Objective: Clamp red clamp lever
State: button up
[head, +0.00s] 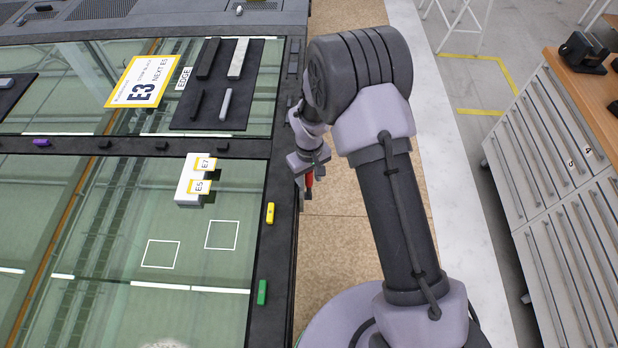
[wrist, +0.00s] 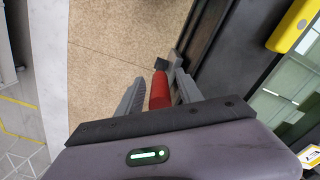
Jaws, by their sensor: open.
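The red clamp lever (wrist: 160,91) shows in the wrist view as a red cylinder between the two grey fingers of my gripper (wrist: 158,93). The fingers are open, one on each side of it. I cannot tell whether either finger touches it. Beyond its far end is a small dark and grey fitting (wrist: 172,62) beside the dark frame edge. In the head view the red lever (head: 309,181) is a small red patch at the outer right edge of the frame, with my gripper (head: 306,190) around it, partly hidden by my wrist.
The dark frame (head: 285,215) holds glass panes. A yellow piece (head: 270,213), a green piece (head: 262,292) and a purple piece (head: 41,142) sit on it. A white block (head: 195,180) and a dark tray (head: 262,88) rest on the glass. Grey drawers (head: 560,170) stand far right.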

grip_shut()
dwell(1.4)
